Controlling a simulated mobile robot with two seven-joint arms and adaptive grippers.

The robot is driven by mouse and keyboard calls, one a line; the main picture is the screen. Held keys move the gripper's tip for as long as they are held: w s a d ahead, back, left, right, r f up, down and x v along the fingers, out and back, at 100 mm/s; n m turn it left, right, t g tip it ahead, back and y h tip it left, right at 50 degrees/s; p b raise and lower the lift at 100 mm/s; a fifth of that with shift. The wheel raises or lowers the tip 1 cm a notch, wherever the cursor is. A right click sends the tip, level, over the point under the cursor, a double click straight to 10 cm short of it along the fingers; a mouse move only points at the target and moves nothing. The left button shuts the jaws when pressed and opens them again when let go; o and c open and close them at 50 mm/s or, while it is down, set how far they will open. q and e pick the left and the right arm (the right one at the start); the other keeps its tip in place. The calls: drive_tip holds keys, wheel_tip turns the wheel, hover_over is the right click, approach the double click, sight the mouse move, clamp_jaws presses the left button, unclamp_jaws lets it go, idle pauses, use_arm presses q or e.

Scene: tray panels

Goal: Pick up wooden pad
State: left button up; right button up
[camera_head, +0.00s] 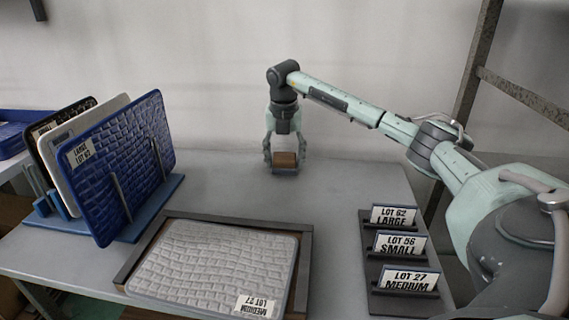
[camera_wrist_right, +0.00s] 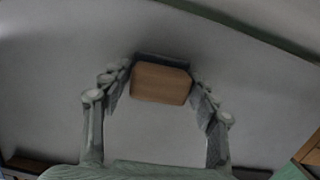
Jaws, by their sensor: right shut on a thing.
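The wooden pad (camera_head: 287,158) is a small brown block at the back middle of the grey table. A dark grey piece shows along its lower edge. My right gripper (camera_head: 285,155) comes down over it from above, with one finger on each side. In the right wrist view the pad (camera_wrist_right: 161,84) lies between the two fingertips of my right gripper (camera_wrist_right: 160,88), with the dark piece behind it. The gripper is shut on the pad. I cannot tell whether the pad touches the table. My left gripper is in neither view.
A blue rack (camera_head: 165,192) holds upright panels at the left, a blue one (camera_head: 120,160) in front. A grey textured panel (camera_head: 215,262) lies in a dark frame (camera_head: 307,250) at the front. A label stand (camera_head: 372,262) with lot cards is at the right. The table's middle is clear.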

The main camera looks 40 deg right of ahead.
sight(279, 153)
drive_tip(key=shift+r, duration=0.55)
drive_tip(key=r, duration=0.2)
drive_tip(key=w+a+r, duration=0.1)
drive_tip(key=shift+r, duration=0.4)
drive_tip(key=w+a+r, duration=0.4)
drive_tip(key=a, duration=0.1)
drive_tip(key=w+a+r, duration=0.2)
drive_tip(key=w, duration=0.1)
drive_tip(key=shift+a+r, duration=0.1)
drive_tip(key=shift+a, duration=0.15)
